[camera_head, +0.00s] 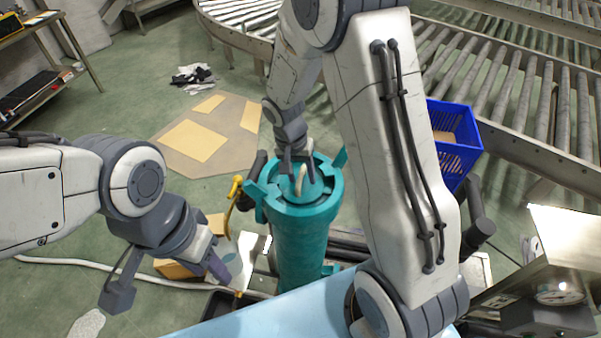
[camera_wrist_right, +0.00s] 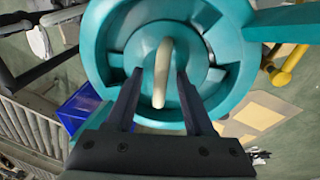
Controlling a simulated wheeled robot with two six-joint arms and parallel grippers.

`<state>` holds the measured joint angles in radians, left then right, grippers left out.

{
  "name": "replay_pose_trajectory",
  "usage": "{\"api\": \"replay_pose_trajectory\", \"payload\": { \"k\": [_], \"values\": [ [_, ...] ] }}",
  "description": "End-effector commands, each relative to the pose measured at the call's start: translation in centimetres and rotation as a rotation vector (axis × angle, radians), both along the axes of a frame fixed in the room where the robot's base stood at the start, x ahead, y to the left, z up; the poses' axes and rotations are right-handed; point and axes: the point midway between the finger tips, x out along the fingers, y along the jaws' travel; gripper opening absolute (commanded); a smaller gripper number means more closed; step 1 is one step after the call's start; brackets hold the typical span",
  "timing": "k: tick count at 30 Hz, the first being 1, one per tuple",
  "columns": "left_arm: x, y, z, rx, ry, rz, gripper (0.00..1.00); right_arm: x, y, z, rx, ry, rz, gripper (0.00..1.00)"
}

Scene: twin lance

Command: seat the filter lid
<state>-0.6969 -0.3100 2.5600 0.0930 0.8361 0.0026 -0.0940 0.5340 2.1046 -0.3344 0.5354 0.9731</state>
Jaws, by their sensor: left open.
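The filter lid (camera_wrist_right: 195,73) is a teal disc with a cream handle (camera_wrist_right: 162,75). It lies inside the notched rim at the top of the upright teal filter housing (camera_head: 300,250). The handle also shows in the head view (camera_head: 301,178). My right gripper (camera_wrist_right: 160,76) is open, with a finger on each side of the handle and gaps showing between. I cannot tell how deep the fingers reach or whether the lid is fully down. My left gripper (camera_head: 222,268) is low, left of the housing and apart from it; its fingers are partly hard to make out.
A yellow curved handle (camera_head: 234,205) stands just left of the housing. A blue crate (camera_head: 456,150) is to the right, behind my right arm. Roller conveyors (camera_head: 520,95) run along the back. Cardboard (camera_head: 190,140) lies flat on the floor; a light blue surface (camera_head: 270,318) is in front.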

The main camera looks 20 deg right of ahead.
Motion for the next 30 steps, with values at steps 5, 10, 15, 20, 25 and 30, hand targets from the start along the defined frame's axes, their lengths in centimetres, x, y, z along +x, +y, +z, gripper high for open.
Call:
{"api": "replay_pose_trajectory", "payload": {
  "k": [5, 10, 15, 20, 25, 30],
  "values": [
    [0.0, 0.0, 0.0, 0.0, 0.0, -0.001, 0.45, 0.0, 0.0, -0.1, 0.0, 0.001, 0.0, 0.53],
    [0.0, 0.0, -0.2, 0.0, 0.0, -0.003, 0.45, 0.1, 0.2, 1.3, -0.001, -0.004, 0.001, 0.53],
    [0.0, 0.0, -0.7, 0.0, 0.0, -0.003, 0.45, 0.2, 0.8, 4.5, 0.0, -0.007, 0.0, 0.53],
    [0.0, 0.0, -1.0, 0.0, 0.0, -0.003, 0.45, 0.2, 1.4, 7.6, 0.001, -0.005, 0.001, 0.53],
    [0.0, 0.0, -1.2, 0.0, 0.0, -0.003, 0.45, 0.1, 1.7, 9.7, -0.001, -0.001, 0.001, 0.53],
    [0.0, 0.0, -1.2, 0.0, 0.0, -0.003, 0.45, 0.1, 1.8, 10.4, 0.0, 0.002, 0.001, 0.53]
  ]
}}
